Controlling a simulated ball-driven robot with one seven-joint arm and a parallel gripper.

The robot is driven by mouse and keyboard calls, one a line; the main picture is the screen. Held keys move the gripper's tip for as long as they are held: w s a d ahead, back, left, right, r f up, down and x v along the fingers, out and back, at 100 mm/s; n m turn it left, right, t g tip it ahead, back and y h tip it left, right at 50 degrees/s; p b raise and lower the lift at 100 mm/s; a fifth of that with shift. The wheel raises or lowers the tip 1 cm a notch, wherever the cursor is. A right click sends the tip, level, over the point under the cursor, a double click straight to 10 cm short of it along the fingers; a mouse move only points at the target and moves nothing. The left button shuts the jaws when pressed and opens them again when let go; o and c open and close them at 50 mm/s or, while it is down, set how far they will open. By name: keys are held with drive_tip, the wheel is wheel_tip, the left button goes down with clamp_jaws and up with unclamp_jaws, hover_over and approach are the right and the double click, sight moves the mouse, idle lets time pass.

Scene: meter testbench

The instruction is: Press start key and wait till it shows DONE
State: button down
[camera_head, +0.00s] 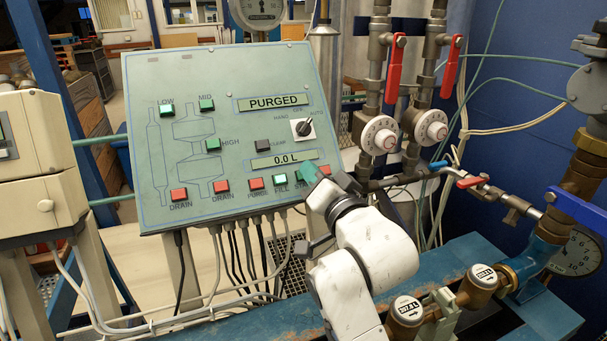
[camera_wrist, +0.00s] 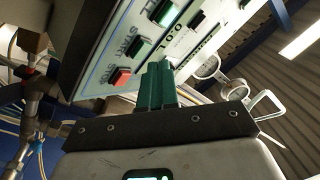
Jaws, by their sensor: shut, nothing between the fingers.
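The sloped green control panel (camera_head: 225,135) stands left of centre in the head view. Its upper display (camera_head: 272,102) reads PURGED and its lower display (camera_head: 285,160) reads 0.0 L. My gripper (camera_head: 308,172) is shut and empty at the panel's lower right corner, hiding the START key there. In the wrist view the green START key (camera_wrist: 138,46) shows with its label, beside the red STOP key (camera_wrist: 120,76). My green fingertips (camera_wrist: 158,66) are close to these keys, to their right in that view. I cannot tell whether they touch the panel.
Other keys line the panel's lower edge, including red PURGE (camera_head: 256,183) and green FILL (camera_head: 280,180). A rotary switch (camera_head: 303,128) sits above. Pipes with red-handled valves (camera_head: 394,68) and round dials (camera_head: 380,136) stand to the right. A blue beam (camera_head: 250,322) runs below.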

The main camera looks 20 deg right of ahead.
idle(0.8)
drive_tip(key=shift+w+f, duration=0.25)
drive_tip(key=shift+w, duration=0.05)
drive_tip(key=shift+w+f+b, duration=0.25)
drive_tip(key=shift+w+b, duration=0.05)
drive_tip(key=shift+b, duration=0.05)
idle(0.7)
drive_tip(key=shift+s+r, duration=0.1)
drive_tip(key=shift+s+r+p, duration=0.45)
drive_tip(key=shift+s+p, duration=0.1)
drive_tip(key=shift+p, duration=0.05)
idle(0.3)
drive_tip(key=shift+s+r+p, duration=1.65)
drive_tip(key=shift+s+p, duration=0.2)
